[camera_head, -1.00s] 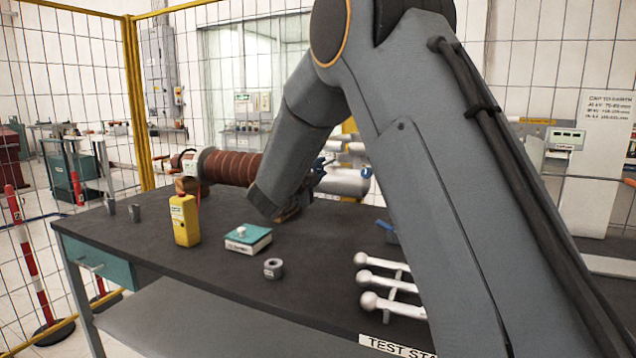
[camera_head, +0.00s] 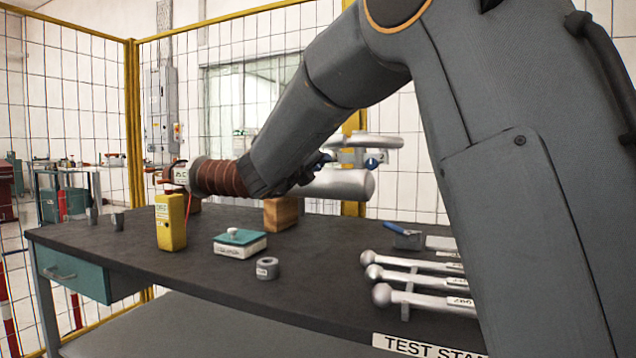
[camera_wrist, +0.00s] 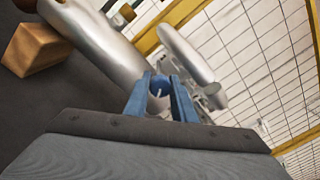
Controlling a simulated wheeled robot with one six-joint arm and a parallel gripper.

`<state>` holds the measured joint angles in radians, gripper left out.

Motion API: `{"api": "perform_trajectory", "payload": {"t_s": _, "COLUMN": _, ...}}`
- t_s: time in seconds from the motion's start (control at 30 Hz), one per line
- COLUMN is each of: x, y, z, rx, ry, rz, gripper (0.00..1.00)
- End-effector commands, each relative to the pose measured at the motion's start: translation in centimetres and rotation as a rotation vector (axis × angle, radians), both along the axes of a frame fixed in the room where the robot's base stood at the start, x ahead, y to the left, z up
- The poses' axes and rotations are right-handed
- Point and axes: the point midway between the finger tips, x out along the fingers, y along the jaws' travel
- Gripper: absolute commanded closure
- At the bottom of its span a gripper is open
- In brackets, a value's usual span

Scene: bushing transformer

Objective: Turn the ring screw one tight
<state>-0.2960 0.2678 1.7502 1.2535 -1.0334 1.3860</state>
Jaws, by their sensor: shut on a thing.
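The bushing lies along the back of the bench, with a brown ribbed body (camera_head: 222,178) and a smooth silver end (camera_head: 345,184). The silver end also shows at the upper left of the wrist view (camera_wrist: 95,40). My gripper (camera_wrist: 160,92) has blue fingers, which are shut on a small pale metal piece, seemingly ring screw one (camera_wrist: 157,97), beside the silver end. The fingers hide most of this piece, so its thread and seating cannot be seen. In the head view my arm covers most of the gripper; only a bit of blue (camera_head: 318,163) shows.
A second silver cylinder (camera_head: 372,141) lies behind the bushing. A wooden block (camera_head: 281,213) stands under it. A yellow meter (camera_head: 171,222), a teal-topped box (camera_head: 240,243), a grey ring (camera_head: 267,268) and silver ball-ended rods (camera_head: 410,275) occupy the bench front.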

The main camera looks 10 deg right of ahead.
Motion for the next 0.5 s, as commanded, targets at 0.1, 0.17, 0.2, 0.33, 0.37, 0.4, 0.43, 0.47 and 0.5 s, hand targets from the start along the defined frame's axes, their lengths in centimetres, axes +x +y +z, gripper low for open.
{"api": "perform_trajectory", "payload": {"t_s": 0.1, "x": 0.14, "y": 0.00, "z": -0.52, "rx": 0.084, "ry": -0.063, "rz": 0.000, "gripper": 0.99}}
{"api": "perform_trajectory", "payload": {"t_s": 0.17, "x": 0.13, "y": -0.01, "z": -0.45, "rx": 0.124, "ry": -0.092, "rz": 0.000, "gripper": 0.99}}
{"api": "perform_trajectory", "payload": {"t_s": 0.2, "x": 0.13, "y": -0.02, "z": -0.48, "rx": 0.150, "ry": -0.109, "rz": -0.001, "gripper": 0.99}}
{"api": "perform_trajectory", "payload": {"t_s": 0.33, "x": 0.10, "y": -0.03, "z": -0.41, "rx": 0.220, "ry": -0.161, "rz": -0.001, "gripper": 0.99}}
{"api": "perform_trajectory", "payload": {"t_s": 0.37, "x": 0.09, "y": -0.04, "z": -0.38, "rx": 0.234, "ry": -0.171, "rz": -0.001, "gripper": 0.99}}
{"api": "perform_trajectory", "payload": {"t_s": 0.4, "x": 0.09, "y": -0.04, "z": -0.36, "rx": 0.252, "ry": -0.184, "rz": -0.002, "gripper": 0.99}}
{"api": "perform_trajectory", "payload": {"t_s": 0.43, "x": 0.09, "y": -0.04, "z": -0.34, "rx": 0.263, "ry": -0.193, "rz": -0.001, "gripper": 0.99}}
{"api": "perform_trajectory", "payload": {"t_s": 0.47, "x": 0.10, "y": -0.03, "z": -0.34, "rx": 0.274, "ry": -0.199, "rz": -0.001, "gripper": 0.99}}
{"api": "perform_trajectory", "payload": {"t_s": 0.5, "x": 0.09, "y": -0.03, "z": -0.34, "rx": 0.288, "ry": -0.209, "rz": -0.001, "gripper": 0.99}}
